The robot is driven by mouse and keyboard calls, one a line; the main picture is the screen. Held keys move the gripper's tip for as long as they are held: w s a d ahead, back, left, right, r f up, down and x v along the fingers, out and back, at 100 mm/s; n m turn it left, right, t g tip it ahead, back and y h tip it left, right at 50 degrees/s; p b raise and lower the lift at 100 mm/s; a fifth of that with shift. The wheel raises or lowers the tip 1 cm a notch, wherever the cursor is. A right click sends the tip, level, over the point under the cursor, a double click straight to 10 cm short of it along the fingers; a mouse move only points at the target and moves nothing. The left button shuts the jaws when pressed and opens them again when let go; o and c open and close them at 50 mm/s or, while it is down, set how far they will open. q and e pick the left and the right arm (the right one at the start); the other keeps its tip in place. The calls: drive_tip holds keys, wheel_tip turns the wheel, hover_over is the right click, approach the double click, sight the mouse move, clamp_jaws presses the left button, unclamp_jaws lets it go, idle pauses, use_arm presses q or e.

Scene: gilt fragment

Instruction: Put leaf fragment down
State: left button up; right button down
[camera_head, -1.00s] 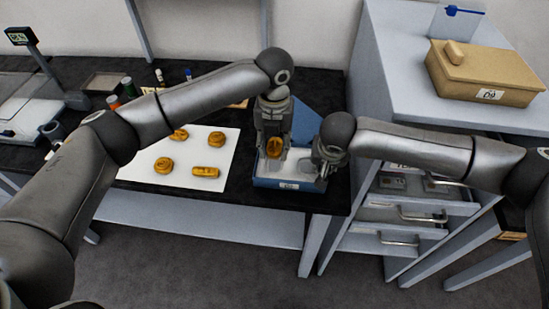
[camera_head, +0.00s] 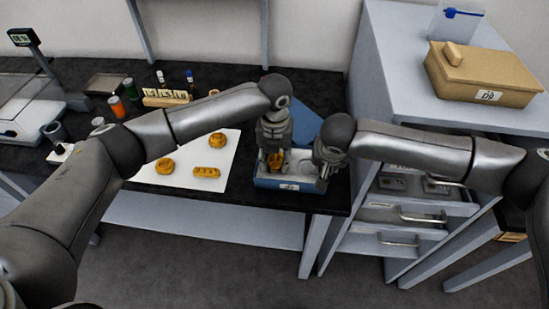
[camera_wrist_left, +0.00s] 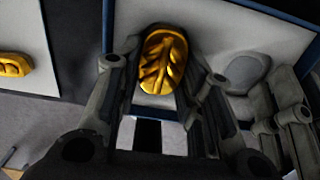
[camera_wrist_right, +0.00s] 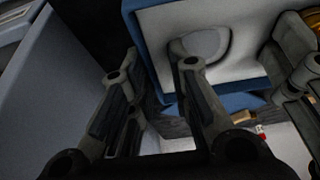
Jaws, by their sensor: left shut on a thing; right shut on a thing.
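The leaf fragment (camera_head: 276,161) is a gold oval piece with raised veins. It also shows in the left wrist view (camera_wrist_left: 162,62). My left gripper (camera_head: 273,163) is shut on it, low over the white inside of a blue-walled tray (camera_head: 288,185). I cannot tell whether the leaf touches the tray floor. A grey oval patch (camera_wrist_left: 245,73) lies beside it in the tray. My right gripper (camera_head: 326,172) is at the tray's right side, shut on its blue wall (camera_wrist_right: 145,45).
Other gold pieces (camera_head: 207,172) lie on a white sheet (camera_head: 188,182) left of the tray. Bottles and a small rack (camera_head: 165,97) stand behind. A drawer cabinet (camera_head: 400,214) with a tan box (camera_head: 482,75) on top is at right.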

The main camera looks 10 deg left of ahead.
sight(275, 160)
use_arm(q)
drive_tip(key=shift+s+a+f, duration=0.1)
drive_tip(key=shift+s+f, duration=0.05)
drive_tip(key=shift+f, duration=0.25)
drive_tip(key=shift+s+a+f, duration=0.1)
drive_tip(key=shift+f, duration=0.3)
use_arm(e)
drive_tip(key=shift+s+a+r, duration=0.1)
drive_tip(key=shift+a, duration=0.05)
use_arm(q)
drive_tip(key=o, duration=0.8)
drive_tip(key=shift+d, duration=0.1)
drive_tip(key=shift+o, duration=0.2)
drive_tip(key=shift+w+f, duration=0.1)
drive_tip(key=shift+w, duration=0.05)
use_arm(e)
drive_tip(key=shift+w, duration=0.2)
drive_tip(key=shift+f, duration=0.2)
use_arm(q)
wheel_tip(275, 160, up, 14)
drive_tip(key=shift+w, duration=0.15)
drive_tip(key=shift+f, duration=0.1)
